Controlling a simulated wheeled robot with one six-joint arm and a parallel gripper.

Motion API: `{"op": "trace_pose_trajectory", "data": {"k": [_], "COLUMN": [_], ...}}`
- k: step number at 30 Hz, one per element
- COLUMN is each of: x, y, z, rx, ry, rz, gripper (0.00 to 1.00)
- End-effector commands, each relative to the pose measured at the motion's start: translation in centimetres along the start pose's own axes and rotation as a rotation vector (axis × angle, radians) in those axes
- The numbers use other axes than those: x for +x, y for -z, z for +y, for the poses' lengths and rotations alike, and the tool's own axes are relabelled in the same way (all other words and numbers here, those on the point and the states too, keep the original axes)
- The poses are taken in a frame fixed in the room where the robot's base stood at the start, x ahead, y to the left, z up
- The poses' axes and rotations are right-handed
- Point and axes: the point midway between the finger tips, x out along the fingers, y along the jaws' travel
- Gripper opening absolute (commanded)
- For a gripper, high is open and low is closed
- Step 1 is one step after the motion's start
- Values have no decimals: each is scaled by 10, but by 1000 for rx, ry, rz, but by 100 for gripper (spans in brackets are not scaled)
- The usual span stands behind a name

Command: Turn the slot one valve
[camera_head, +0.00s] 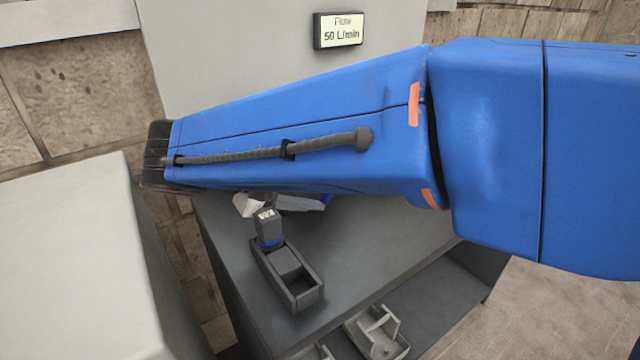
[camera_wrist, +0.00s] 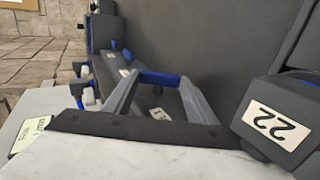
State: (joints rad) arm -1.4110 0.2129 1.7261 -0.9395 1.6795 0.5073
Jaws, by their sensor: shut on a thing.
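In the wrist view, my gripper (camera_wrist: 160,80) has its two grey fingers on either side of a blue bar (camera_wrist: 160,78), which looks like the valve's handle. The fingers are shut on it. A white label (camera_wrist: 157,114), which seems to read 1, lies on the dark surface between the fingers. How far the valve is turned cannot be told.
A display (camera_head: 338,30) reads Flow 50 L/min. A dark block labelled 22 (camera_wrist: 275,124) stands close to the right finger; a labelled block (camera_head: 269,228) stands at a dark open holder (camera_head: 301,300) on the dark table (camera_head: 370,240). A pale box (camera_head: 70,260) is at left.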

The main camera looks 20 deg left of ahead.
Motion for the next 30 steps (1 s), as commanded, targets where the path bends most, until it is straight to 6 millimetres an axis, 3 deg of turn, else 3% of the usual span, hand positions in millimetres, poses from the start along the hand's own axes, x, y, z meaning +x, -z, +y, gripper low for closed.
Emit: {"op": "trace_pose_trajectory", "data": {"k": [15, 16, 18, 30], "x": [0, 0, 0, -5], "y": [0, 0, 0, 0], "z": [-1, -1, -1, -1], "rx": [-1, -1, -1, -1], "ry": [-20, -20, -20, -20], "rz": [-1, -1, -1, 1], "gripper": [29, 54, 70, 70]}}
